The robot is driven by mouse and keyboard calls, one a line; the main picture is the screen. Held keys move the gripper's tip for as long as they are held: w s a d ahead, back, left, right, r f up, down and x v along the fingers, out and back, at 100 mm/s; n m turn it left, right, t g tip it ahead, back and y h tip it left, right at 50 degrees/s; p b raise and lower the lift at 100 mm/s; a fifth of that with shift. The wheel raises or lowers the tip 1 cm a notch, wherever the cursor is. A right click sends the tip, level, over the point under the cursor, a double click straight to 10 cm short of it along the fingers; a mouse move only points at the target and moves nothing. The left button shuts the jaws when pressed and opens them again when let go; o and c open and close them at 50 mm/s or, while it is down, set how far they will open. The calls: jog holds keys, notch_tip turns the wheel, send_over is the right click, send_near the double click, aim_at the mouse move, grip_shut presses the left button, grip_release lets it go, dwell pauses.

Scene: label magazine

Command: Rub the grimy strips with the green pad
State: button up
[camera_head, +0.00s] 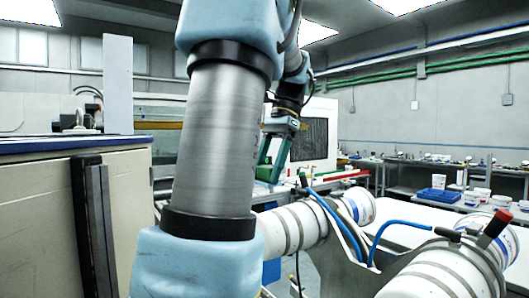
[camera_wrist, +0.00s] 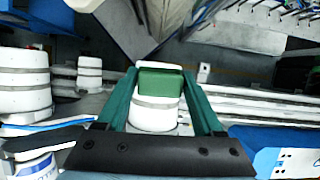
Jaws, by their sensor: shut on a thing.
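My gripper (camera_wrist: 160,72) has two green fingers and is shut on the green pad (camera_wrist: 161,83), a small block between the fingertips in the wrist view. Behind the pad is a white cylinder (camera_wrist: 152,121) with grey bands around it. I cannot tell whether the pad touches it. In the head view my gripper (camera_head: 268,176) points down beyond my arm, and the pad is not clear. White cylinders with grey bands (camera_head: 287,229) lie there, another at lower right (camera_head: 440,277). I cannot tell which bands are grimy strips.
Blue hoses (camera_head: 345,232) and a red-tipped handle (camera_head: 495,228) stick up around the cylinders. A cabinet with a blue top (camera_head: 45,147) stands at left. A blue bin (camera_head: 438,194) and white tubs sit on a bench at right.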

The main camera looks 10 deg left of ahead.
jog(key=shift+r, duration=0.9)
